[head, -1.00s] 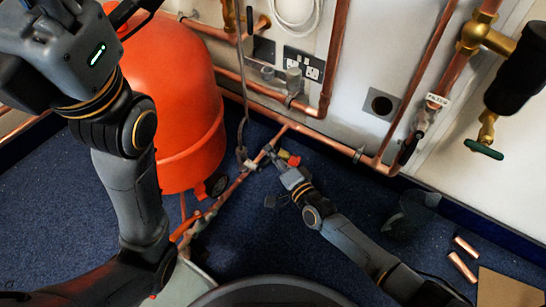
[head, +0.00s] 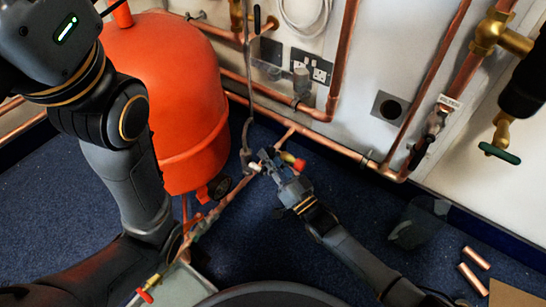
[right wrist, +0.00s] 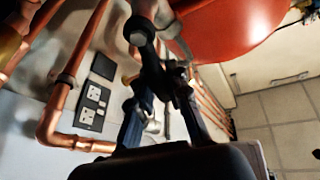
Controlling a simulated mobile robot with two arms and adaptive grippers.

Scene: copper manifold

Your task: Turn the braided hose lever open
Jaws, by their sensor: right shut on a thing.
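The grey braided hose (head: 246,105) hangs down past the right side of the orange tank and meets a fitting on the copper pipe near the floor. My right gripper (head: 266,160) is at this fitting, just right of the hose's lower end. In the right wrist view, the fingers of my right gripper (right wrist: 162,88) close around a dark lever (right wrist: 148,58) below a round metal fitting (right wrist: 138,30). The fingers hide much of the lever, and its exact angle is hard to tell. My left arm fills the left of the head view; its gripper is outside the picture.
The orange tank (head: 165,95) stands close left of the hose. A red and yellow handle (head: 293,161) is right beside my right gripper. Copper pipes (head: 340,150) run along the wall. Cut pipe pieces (head: 474,279) lie at right on the open blue carpet (head: 270,240).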

